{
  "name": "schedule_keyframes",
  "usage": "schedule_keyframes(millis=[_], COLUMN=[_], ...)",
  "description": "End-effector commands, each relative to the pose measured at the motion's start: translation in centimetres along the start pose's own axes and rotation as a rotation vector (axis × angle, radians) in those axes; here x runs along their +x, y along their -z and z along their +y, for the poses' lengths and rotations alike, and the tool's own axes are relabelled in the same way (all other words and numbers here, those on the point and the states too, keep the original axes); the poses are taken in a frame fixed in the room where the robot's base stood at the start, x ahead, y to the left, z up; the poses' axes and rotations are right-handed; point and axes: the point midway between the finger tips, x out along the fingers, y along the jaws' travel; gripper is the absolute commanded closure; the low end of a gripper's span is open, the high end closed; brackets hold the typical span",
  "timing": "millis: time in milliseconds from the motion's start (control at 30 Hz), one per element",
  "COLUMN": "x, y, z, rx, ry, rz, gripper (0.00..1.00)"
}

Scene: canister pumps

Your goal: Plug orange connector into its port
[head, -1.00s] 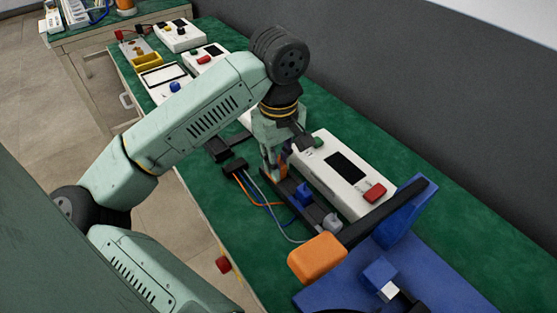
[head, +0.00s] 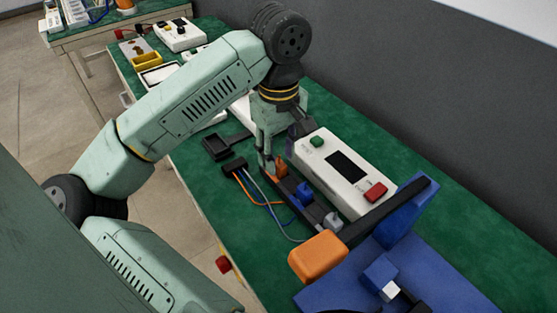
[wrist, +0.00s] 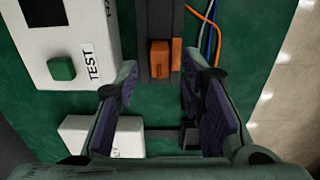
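My gripper (head: 277,155) is beside the orange connector, toward the picture's upper left. In the wrist view my gripper (wrist: 166,88) is open, with empty space between its dark-padded fingers. The orange cable (wrist: 194,35) runs right of the strip.
A white tester box (head: 342,172) with green and red buttons and a TEST label stands right beside the strip. Cables run from a black block (head: 234,165) at left. A blue fixture (head: 400,225) and an orange block (head: 317,256) stand at lower right. Other white boxes lie behind.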

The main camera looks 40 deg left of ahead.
Motion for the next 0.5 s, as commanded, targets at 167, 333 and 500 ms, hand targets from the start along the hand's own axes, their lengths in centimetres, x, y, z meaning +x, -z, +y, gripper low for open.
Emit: schedule_keyframes(millis=[167, 333, 500], x=[-4.1, -7.2, -8.9], y=[0.1, 0.0, 0.0], z=[0.0, 0.0, 0.0], rx=[-0.002, -0.001, 0.000], ry=[0.001, 0.001, 0.001], rz=[0.006, 0.004, 0.001], gripper=[0.64, 0.64, 0.64])
